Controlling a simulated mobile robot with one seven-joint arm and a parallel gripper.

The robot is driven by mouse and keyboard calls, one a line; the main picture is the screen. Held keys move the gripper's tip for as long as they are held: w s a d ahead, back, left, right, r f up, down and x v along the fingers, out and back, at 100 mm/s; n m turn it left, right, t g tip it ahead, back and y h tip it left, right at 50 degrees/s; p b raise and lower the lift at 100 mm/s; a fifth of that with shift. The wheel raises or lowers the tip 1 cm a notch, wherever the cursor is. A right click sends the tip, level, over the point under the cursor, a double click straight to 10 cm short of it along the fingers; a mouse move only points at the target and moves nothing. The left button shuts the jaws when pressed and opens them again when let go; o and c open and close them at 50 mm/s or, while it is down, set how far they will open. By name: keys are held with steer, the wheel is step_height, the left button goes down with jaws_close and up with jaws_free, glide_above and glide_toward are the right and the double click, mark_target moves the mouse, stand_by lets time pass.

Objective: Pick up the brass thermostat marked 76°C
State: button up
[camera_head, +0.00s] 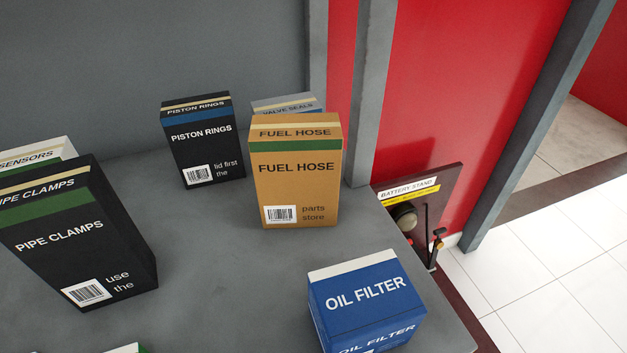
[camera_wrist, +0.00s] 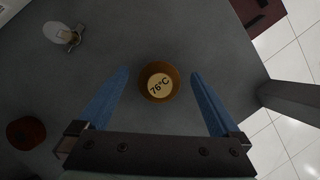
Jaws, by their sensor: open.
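The brass thermostat (camera_wrist: 159,93) shows in the wrist view as a round brown-gold piece with a pale disc on top reading 76°C. It sits on the grey surface, roughly centred between the fingers. My gripper (camera_wrist: 160,82) is open, with one blue finger to the left of the thermostat and one to the right, and a gap shows on each side. How high the fingertips are above the surface I cannot tell. The thermostat and my gripper do not show in the head view.
In the wrist view, a pale part with a metal tab (camera_wrist: 62,34) lies upper left and a reddish-brown round piece (camera_wrist: 26,133) lower left. In the head view, the grey surface (camera_head: 215,262) holds boxes: PIPE CLAMPS (camera_head: 78,240), PISTON RINGS (camera_head: 203,140), FUEL HOSE (camera_head: 296,175) and OIL FILTER (camera_head: 365,302).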

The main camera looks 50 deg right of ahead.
steer(key=c, duration=1.4)
steer(key=shift+r, duration=0.15)
